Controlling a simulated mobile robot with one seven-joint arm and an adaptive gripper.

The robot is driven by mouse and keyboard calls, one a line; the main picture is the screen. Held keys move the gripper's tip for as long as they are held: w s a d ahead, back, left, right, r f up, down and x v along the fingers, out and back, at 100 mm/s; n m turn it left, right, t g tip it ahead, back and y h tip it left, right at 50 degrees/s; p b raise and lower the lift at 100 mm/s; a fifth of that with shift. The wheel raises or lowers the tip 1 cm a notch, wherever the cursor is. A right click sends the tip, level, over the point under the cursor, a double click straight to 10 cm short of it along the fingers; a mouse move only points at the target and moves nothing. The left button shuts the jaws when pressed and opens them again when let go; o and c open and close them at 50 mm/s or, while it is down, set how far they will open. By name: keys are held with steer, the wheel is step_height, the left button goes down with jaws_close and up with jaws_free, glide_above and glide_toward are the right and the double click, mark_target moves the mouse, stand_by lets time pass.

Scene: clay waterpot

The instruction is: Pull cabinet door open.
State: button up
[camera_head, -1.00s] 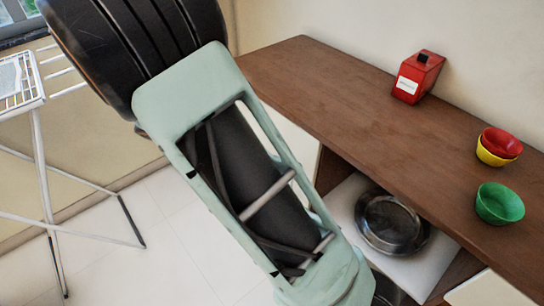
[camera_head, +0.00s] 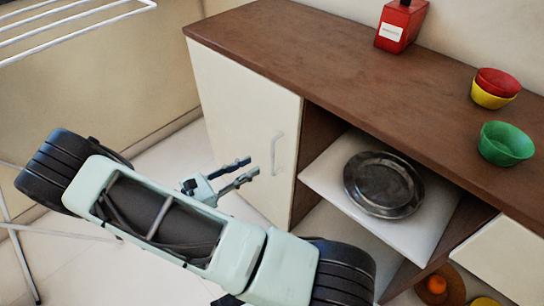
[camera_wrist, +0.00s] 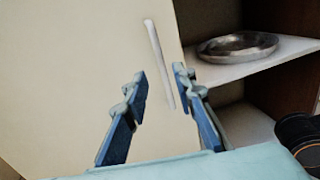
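The white cabinet door (camera_head: 245,115) is shut at the left end of the brown cabinet. Its slim white vertical handle (camera_head: 277,154) sits near the door's right edge. My gripper (camera_head: 245,171) is open in front of the door, a little left of the handle in the head view. In the wrist view the handle (camera_wrist: 159,63) stands ahead of the two blue fingers (camera_wrist: 159,86), with its lower part between them in the picture. The fingers appear empty, and I cannot tell whether they touch the handle.
An open shelf (camera_head: 323,176) right of the door holds a metal plate (camera_head: 384,184). The brown countertop (camera_head: 330,60) carries a red bottle (camera_head: 401,26), a green bowl (camera_head: 505,144) and stacked red and yellow bowls (camera_head: 495,88). A white drying rack (camera_head: 75,28) stands at left.

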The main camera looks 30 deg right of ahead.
steer(key=b, duration=0.2)
glide_above(273, 173)
steer(key=shift+w, duration=0.3)
steer(key=shift+c, duration=0.5)
jaws_close()
